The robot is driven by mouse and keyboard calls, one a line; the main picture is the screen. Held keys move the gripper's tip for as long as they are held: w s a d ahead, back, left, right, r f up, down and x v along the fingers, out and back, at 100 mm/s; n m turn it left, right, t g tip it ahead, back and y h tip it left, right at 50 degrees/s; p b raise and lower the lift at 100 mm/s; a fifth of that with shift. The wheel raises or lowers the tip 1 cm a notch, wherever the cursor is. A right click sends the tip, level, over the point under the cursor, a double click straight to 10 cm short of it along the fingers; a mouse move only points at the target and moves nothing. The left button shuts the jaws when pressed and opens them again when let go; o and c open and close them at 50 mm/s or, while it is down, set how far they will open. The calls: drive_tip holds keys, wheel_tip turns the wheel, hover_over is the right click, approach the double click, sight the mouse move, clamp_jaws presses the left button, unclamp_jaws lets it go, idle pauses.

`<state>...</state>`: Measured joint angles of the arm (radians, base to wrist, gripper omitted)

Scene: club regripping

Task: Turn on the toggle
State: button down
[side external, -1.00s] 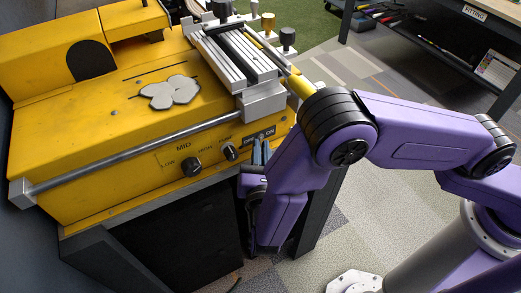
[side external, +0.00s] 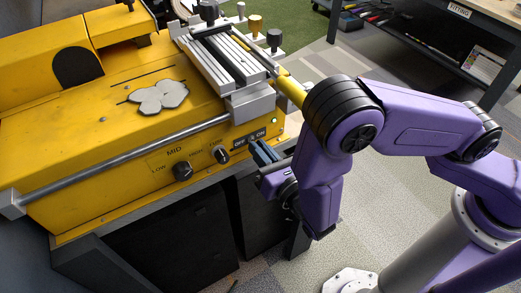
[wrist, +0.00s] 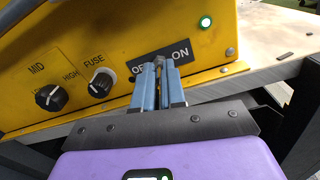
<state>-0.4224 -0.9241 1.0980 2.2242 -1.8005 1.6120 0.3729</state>
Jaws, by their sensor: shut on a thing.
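The toggle (wrist: 158,61) is a small metal lever on the front of the yellow machine (wrist: 110,35), by the dark OFF/ON label (wrist: 182,51). My gripper's blue fingers (wrist: 158,73) are closed around the toggle and hide most of it and part of the label. I cannot tell which way the lever leans. A round indicator light (wrist: 206,22), right of and above the label, glows green. In the side view my gripper (side external: 262,152) is just below the label (side external: 249,138), and the toggle is hidden there.
A FUSE knob (wrist: 101,84) and a LOW/MID/HIGH knob (wrist: 49,97) are left of my gripper on the same panel. A steel bar (side external: 130,160) runs along the machine's upper front edge. A clamp fixture (side external: 222,62) is on top. The floor in front is open.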

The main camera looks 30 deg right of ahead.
drive_tip(key=c, duration=1.5)
unclamp_jaws()
drive_tip(key=s, duration=1.7)
drive_tip(key=shift+s+d, duration=0.1)
drive_tip(key=shift+s, duration=0.15)
clamp_jaws()
